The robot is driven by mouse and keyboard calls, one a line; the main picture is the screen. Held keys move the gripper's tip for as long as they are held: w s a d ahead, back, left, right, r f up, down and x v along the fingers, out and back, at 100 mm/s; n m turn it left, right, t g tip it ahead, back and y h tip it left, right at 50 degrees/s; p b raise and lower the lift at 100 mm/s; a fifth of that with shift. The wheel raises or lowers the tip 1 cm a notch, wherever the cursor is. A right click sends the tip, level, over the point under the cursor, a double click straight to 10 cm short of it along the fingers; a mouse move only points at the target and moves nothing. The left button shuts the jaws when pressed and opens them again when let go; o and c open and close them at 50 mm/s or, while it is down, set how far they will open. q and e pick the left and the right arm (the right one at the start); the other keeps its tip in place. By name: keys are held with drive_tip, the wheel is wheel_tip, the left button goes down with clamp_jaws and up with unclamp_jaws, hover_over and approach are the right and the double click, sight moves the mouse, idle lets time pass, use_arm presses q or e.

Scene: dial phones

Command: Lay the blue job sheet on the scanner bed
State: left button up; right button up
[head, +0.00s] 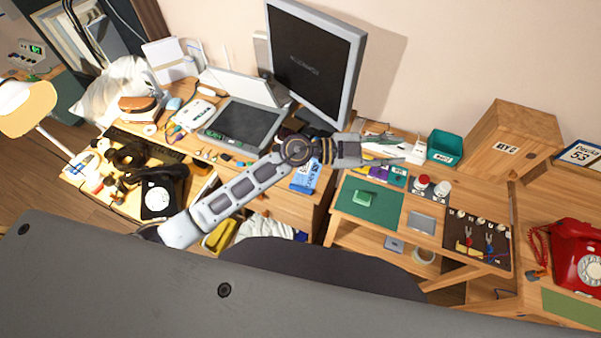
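The scanner (242,124) lies on the desk left of the monitor, with a dark flat bed in a pale frame. Its bed looks bare. A blue item with white lettering (304,178) lies at the desk's right end, partly hidden under my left wrist; it looks like the blue job sheet, but I cannot read it fully. My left arm reaches across the desk from the lower left. My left gripper (408,150) points right, past the blue item, with its fingers apart and nothing seen between them. My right gripper is out of view.
A monitor (315,62) stands behind the scanner. A black telephone (162,190) and clutter fill the desk's left. The right workbench holds a green mat (368,203), jars, a teal bin (444,147), a wooden key box (513,142) and a red telephone (578,256).

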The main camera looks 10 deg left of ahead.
use_arm(q)
wheel_tip(320, 180, down, 9)
drive_tip(key=s+a+m+g+y, duration=0.1)
drive_tip(key=s+m+g+y, duration=0.1)
drive_tip(key=g+y, duration=0.15)
drive_tip(key=n+y, duration=0.4)
drive_tip(key=y, duration=1)
approach(301, 188)
drive_tip(key=shift+w+a+g, duration=0.25)
drive_tip(key=shift+w+g, duration=0.15)
drive_tip(key=shift+g, duration=0.05)
drive_tip(key=shift+f, duration=0.2)
drive_tip(key=shift+f+b, duration=2.05)
drive_tip(key=shift+f, duration=0.55)
drive_tip(key=shift+f+b, duration=1.05)
drive_tip(key=shift+f, duration=0.7)
